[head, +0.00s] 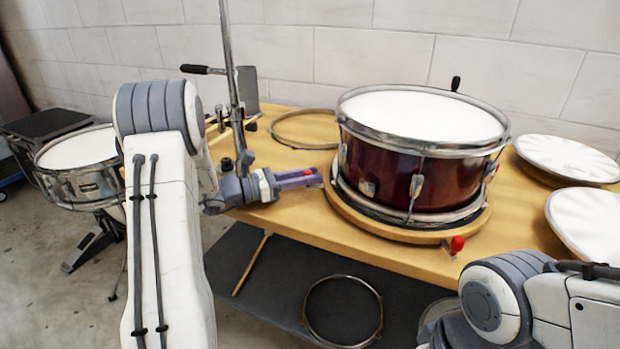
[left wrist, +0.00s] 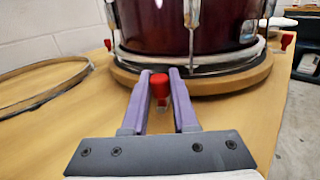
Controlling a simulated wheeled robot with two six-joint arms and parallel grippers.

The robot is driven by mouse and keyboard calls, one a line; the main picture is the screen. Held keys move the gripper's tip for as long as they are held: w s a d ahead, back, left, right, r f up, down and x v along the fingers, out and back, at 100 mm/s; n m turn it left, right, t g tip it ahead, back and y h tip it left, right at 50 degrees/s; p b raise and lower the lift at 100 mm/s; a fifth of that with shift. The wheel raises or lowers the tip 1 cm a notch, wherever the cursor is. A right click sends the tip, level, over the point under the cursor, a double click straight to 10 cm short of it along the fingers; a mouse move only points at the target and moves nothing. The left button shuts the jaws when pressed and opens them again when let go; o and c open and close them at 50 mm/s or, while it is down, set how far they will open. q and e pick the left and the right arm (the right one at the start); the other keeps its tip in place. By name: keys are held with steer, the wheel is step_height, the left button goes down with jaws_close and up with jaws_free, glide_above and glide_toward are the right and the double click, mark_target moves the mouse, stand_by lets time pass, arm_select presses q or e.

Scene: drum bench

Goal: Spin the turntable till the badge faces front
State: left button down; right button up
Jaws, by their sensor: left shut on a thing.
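The round wooden turntable (head: 385,228) stands on the bench and carries a dark red snare drum (head: 395,172). A small pale plate that looks like the badge (head: 368,188) is on the drum shell, toward the front left; it also shows at the right in the left wrist view (left wrist: 248,29). My left gripper (head: 312,179) is at the turntable's left side. In the left wrist view its purple fingers are shut on a red peg (left wrist: 159,87) at the turntable's edge. Another red peg (head: 457,243) is at the front right. My right gripper is out of view.
A loose hoop (head: 305,128) lies on the bench behind my left gripper. A chrome stand (head: 232,90) rises beside it. White drum heads (head: 568,158) lie at the right. A hoop (head: 343,310) is on the lower shelf. Another snare (head: 80,165) stands at the left.

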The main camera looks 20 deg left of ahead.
arm_select(q)
steer(key=c, duration=0.7)
jaws_free()
steer(key=p+v, duration=0.1)
steer(key=v, duration=0.9)
steer(key=shift+s+a, duration=0.15)
